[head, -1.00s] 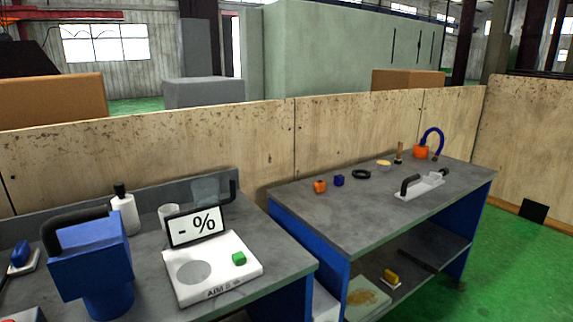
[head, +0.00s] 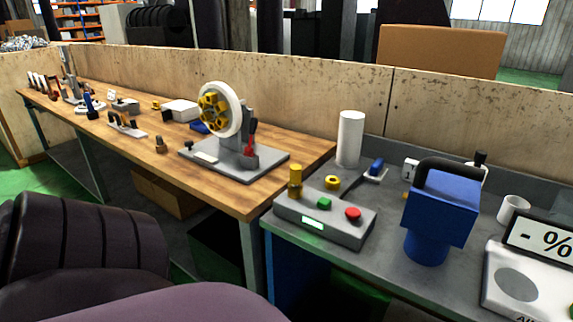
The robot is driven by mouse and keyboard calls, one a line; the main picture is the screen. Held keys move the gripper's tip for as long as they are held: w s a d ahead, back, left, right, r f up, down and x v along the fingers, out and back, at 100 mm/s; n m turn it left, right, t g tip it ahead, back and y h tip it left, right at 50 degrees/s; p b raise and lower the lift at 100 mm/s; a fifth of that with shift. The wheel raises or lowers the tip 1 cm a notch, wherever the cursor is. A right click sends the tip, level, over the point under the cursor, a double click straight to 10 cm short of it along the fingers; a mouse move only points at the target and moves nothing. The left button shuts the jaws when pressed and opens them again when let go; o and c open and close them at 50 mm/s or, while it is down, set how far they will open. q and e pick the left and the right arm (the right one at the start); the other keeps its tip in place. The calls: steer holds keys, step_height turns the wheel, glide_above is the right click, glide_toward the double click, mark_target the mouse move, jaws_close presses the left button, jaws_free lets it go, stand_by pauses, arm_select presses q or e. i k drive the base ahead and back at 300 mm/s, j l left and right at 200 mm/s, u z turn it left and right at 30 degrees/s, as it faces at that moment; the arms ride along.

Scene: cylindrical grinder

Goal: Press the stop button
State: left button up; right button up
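A red round button (head: 353,214) sits at the right end of the top of a grey control box (head: 345,234). A green button (head: 324,203) is on the same box, left of the red one. A yellow cylindrical piece (head: 295,180) stands at the box's left end. A small lit green display is on its front face. The box rests near the front left corner of the grey bench. I see no lettering on the red button. Neither of my grippers shows in this view.
A blue handled device (head: 440,215) stands just right of the box, and a white cylinder (head: 350,139) behind it. A wheel-like machine (head: 220,112) is on the wooden bench (head: 235,196) to the left. A dark padded seat-like shape (head: 90,245) fills the lower left.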

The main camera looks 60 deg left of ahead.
mark_target(352, 214)
steer(key=u, duration=1.55)
